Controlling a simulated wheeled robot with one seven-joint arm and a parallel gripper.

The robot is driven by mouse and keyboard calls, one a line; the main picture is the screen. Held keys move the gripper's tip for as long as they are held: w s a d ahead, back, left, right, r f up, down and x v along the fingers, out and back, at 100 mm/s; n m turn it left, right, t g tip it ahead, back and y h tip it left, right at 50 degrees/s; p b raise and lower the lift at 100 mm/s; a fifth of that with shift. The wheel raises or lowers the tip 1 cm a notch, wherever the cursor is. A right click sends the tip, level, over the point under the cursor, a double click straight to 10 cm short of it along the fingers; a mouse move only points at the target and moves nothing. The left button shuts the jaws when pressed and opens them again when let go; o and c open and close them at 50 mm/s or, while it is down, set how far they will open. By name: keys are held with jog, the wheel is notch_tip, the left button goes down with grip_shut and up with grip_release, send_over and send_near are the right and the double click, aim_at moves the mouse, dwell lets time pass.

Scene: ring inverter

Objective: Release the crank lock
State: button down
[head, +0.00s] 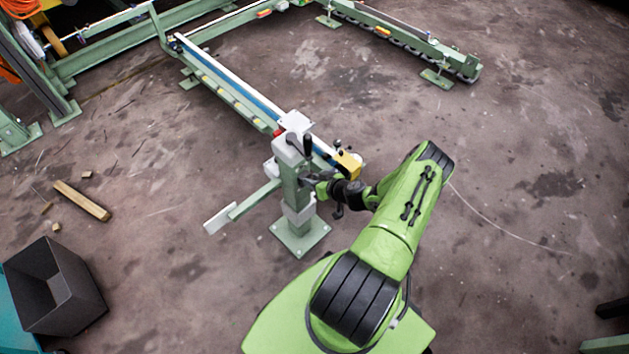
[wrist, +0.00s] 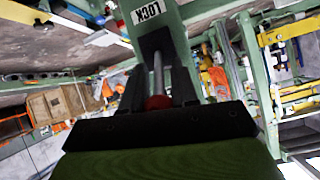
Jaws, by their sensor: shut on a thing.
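The green post (head: 292,185) of the ring inverter stands on a square floor plate in the head view. In the wrist view, the post's green housing (wrist: 168,35) fills the top middle and carries a white LOCK label (wrist: 150,10). Below the label, a metal lock lever (wrist: 158,70) with a red knob (wrist: 157,102) comes out of a dark slot. My gripper (wrist: 157,88) is shut on the lock lever, with a black finger on each side of it. In the head view my gripper (head: 319,182) is at the post's right side, and the lever is hidden there.
A black handle (head: 307,144) stands up at the post's top, and a yellow block (head: 348,164) lies just right of it. A long green rail (head: 225,82) runs back from the post. A dark bin (head: 55,288) and a wooden beam (head: 82,201) are at left. Floor at right is clear.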

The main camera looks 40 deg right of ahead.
jog(key=c, duration=0.9)
grip_release()
jog(key=shift+w+r, duration=0.1)
jog(key=shift+o, duration=0.2)
jog(key=p+v, duration=0.4)
jog(key=v, duration=1.1)
jog(key=shift+s+r+p, duration=0.2)
jog(key=shift+s+p, duration=0.1)
jog(key=shift+a, duration=0.1)
